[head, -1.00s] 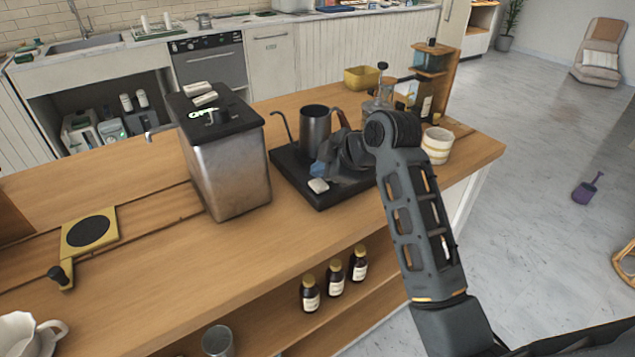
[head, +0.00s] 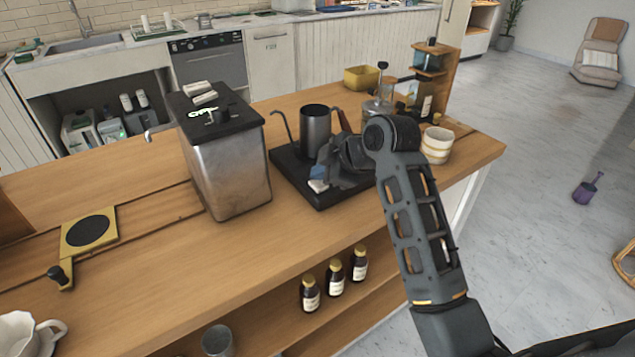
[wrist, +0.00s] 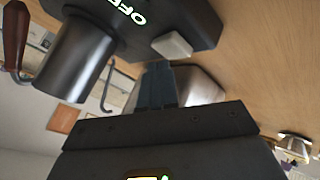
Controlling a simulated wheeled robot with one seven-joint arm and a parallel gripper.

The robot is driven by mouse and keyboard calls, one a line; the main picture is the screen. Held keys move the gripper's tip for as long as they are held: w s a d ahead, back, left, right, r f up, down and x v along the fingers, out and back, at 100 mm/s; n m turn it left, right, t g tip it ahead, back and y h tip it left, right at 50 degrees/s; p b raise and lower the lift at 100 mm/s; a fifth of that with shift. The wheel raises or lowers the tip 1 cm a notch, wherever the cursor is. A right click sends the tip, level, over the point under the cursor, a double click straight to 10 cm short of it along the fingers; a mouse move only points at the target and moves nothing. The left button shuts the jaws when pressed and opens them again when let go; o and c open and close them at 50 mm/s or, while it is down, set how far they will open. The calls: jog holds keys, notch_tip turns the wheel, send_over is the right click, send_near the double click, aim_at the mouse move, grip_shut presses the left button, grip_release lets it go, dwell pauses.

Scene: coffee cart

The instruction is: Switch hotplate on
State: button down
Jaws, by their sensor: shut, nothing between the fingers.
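The hotplate (head: 290,167) is a black slab on the wooden counter, with a dark metal kettle (head: 315,130) standing on it. In the wrist view the hotplate (wrist: 195,18) shows glowing letters that read OFF. A small white switch block (head: 317,187) sits at its front corner and also shows in the wrist view (wrist: 172,45). My gripper (head: 319,174) is shut and empty, its bluish fingertips right by the white switch. The fingertips in the wrist view (wrist: 157,72) lie just short of it; I cannot tell if they touch. My wrist hides the hotplate's right part.
A steel box (head: 225,165) with a black top stands left of the hotplate. Behind my arm are a glass press (head: 378,108), a yellow bin (head: 361,77) and a striped cup (head: 436,145). Several bottles stand on the lower shelf. The counter in front of the hotplate is clear.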

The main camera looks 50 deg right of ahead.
aim_at(321, 185)
jog(key=shift+f, duration=0.55)
dwell(0.8)
jog(key=shift+r, duration=0.1)
jog(key=shift+r+p, duration=0.8)
jog(key=shift+r, duration=0.1)
notch_tip(321, 185, up, 3)
jog(key=p, duration=0.3)
jog(key=shift+r, duration=0.2)
notch_tip(321, 185, up, 3)
jog(key=shift+f, duration=0.2)
